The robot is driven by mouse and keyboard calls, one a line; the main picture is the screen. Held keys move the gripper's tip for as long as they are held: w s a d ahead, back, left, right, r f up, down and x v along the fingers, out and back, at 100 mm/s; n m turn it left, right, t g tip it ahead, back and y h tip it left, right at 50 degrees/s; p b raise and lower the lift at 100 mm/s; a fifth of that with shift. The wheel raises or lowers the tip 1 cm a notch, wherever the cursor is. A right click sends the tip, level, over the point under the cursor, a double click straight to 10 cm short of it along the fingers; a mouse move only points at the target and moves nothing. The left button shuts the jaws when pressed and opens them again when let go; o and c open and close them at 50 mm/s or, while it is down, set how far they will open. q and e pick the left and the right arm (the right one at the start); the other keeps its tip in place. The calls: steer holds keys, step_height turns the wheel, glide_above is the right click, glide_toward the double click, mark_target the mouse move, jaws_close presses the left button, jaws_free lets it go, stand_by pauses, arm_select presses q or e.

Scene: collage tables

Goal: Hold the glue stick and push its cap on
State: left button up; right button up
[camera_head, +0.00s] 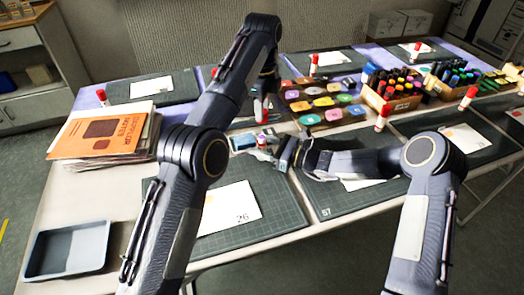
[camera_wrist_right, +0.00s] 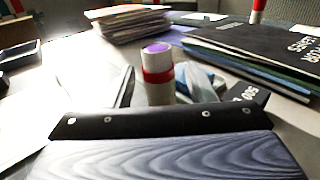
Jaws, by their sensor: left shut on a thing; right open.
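An uncapped glue stick (camera_head: 262,141) stands upright near the middle of the table. In the right wrist view the glue stick (camera_wrist_right: 159,88) shows a white body, a red collar and a purple glue top. My right gripper (camera_head: 268,152) is low at the stick, its open fingers on either side of it. My left gripper (camera_head: 265,97) comes down from above and is shut on a red cap (camera_head: 261,112), held a little above the stick. The fingertips on the cap are partly hidden by their small size in the head view.
A stack of papers and folders (camera_head: 107,135) lies at left, with a blue-grey tray (camera_head: 68,250) in front. Other red-capped glue sticks (camera_head: 381,118) stand around. Green cutting mats (camera_head: 283,204) cover the front.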

jaws_close()
arm_select(q)
glide_above(262, 137)
steer(key=shift+f, duration=2.5)
steer(key=shift+w, duration=0.1)
steer(key=shift+f, duration=0.9)
steer(key=shift+f, duration=0.6)
steer(key=o, duration=1)
steer(key=shift+r, duration=3.75)
